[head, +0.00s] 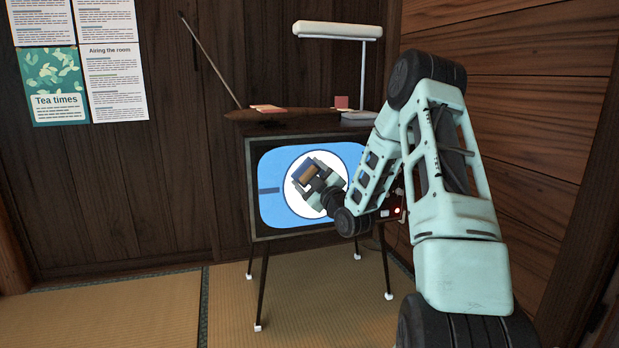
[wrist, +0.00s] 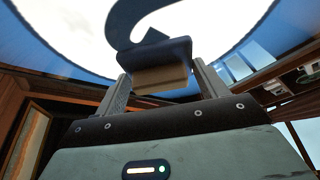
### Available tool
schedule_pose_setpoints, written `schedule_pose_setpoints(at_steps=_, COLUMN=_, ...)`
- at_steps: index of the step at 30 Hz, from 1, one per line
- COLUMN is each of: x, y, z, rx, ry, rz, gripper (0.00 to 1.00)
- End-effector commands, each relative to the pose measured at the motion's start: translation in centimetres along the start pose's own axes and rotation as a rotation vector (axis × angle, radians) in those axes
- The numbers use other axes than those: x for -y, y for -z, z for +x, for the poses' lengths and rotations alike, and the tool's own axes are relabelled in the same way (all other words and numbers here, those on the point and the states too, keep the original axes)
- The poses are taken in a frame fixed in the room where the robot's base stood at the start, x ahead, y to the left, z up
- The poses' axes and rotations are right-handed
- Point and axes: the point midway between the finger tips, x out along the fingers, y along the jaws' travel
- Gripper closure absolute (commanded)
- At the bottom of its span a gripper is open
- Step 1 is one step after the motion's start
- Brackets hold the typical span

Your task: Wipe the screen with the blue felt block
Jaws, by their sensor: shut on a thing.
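The screen (head: 270,206) is the lit face of an old television on thin legs. It shows a blue field with a white disc and a dark ring. My gripper (head: 308,174) is in front of the disc, shut on a block with a brown back. In the wrist view my gripper (wrist: 158,82) has its two fingers on either side of the felt block (wrist: 152,52), which has a dark blue layer on its far side and a tan back. The block is at or close to the screen; I cannot tell whether it touches. My gripper hides part of the disc.
A lamp (head: 337,30) stands on the television top, with a brown flat piece (head: 290,116) and small pink papers beside it. A thin rod (head: 212,62) sticks up at left. Posters (head: 52,86) hang on the wall. The tatami floor (head: 120,310) at front left is clear.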

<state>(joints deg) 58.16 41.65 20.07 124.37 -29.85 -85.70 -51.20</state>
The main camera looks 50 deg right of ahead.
Motion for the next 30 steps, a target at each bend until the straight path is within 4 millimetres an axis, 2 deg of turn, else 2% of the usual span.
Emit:
schedule_pose_setpoints(at_steps=5, x=-0.2, y=-0.2, z=-0.1, rx=0.0, ry=0.0, rz=-0.001, gripper=0.46)
schedule_pose_setpoints(at_steps=30, x=-4.0, y=-3.8, z=-1.5, rx=0.0, ry=-0.001, rz=-0.002, gripper=0.46)
